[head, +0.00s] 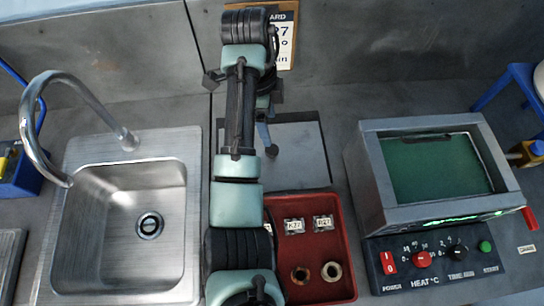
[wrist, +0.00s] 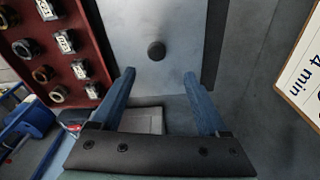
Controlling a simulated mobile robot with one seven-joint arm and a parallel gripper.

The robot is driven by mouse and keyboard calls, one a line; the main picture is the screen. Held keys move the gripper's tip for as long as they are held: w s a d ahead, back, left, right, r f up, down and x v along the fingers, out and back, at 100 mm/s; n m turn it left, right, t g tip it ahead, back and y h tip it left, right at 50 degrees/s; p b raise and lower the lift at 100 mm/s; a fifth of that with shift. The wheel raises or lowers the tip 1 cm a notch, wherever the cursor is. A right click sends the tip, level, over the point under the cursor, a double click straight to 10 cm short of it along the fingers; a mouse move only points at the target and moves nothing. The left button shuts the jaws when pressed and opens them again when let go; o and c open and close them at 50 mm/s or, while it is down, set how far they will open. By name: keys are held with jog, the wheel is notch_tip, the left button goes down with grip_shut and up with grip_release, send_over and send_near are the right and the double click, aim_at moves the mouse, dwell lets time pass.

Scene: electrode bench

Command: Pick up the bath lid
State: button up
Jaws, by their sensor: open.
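The bath lid, a flat light-grey plate (head: 298,150), lies on the bench behind the red tray, partly hidden by my arm. In the wrist view the lid (wrist: 180,20) shows a round dark knob (wrist: 156,51) on its face. My gripper (wrist: 160,73) is open and empty, with its two blue fingers spread apart. The knob appears just beyond the fingertips, roughly centred between them. I cannot tell the exact height of the fingers over the lid. In the head view my gripper is mostly hidden behind the arm.
The red tray (head: 347,265) holds labelled pieces and rings in front of the lid. A grey bath box (head: 368,180) with green inside and a control panel (head: 440,262) stands right. A steel sink (head: 83,250) is left. A card (wrist: 305,70) hangs on the back wall.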

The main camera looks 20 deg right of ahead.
aim_at(272, 149)
jog(key=f, duration=0.3)
jog(key=shift+s+d+f, duration=0.1)
jog(key=shift+d+f, duration=0.1)
jog(key=shift+f, duration=0.05)
jog(key=shift+s+f+p, duration=0.2)
jog(key=shift+f+p, duration=0.35)
jog(key=shift+f, duration=0.85)
jog(key=shift+s+f+p, duration=0.15)
jog(key=shift+f+p, duration=0.35)
jog(key=shift+f, duration=0.9)
grip_shut()
jog(key=shift+r, duration=0.1)
